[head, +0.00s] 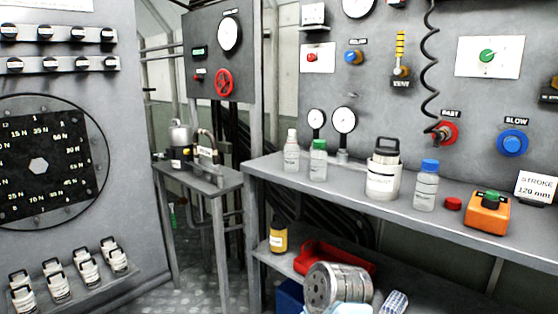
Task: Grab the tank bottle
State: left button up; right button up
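Several bottles stand upright on the grey bench, and I cannot tell from their small labels which one is the tank bottle. A clear bottle with a white cap (291,152) and one with a green cap (318,161) stand at the bench's left end. A yellow bottle with a dark cap (279,238) stands on the lower shelf. Neither of my grippers is in view.
The bench (355,197) also bears a red cap (453,204), an orange box with a green knob (488,213) and a stroke sign (536,187). A red tray (312,257) and a metal canister (338,285) are below. A small side table (226,183) stands left.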

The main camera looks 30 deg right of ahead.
aim_at(291, 149)
jog(key=i+j, duration=0.2)
jog(key=i, duration=0.2)
jog(key=i+j, duration=0.25)
jog(key=i, duration=0.2)
jog(key=i+j+z, duration=0.1)
jog(key=i, duration=0.3)
jog(key=j, duration=0.1)
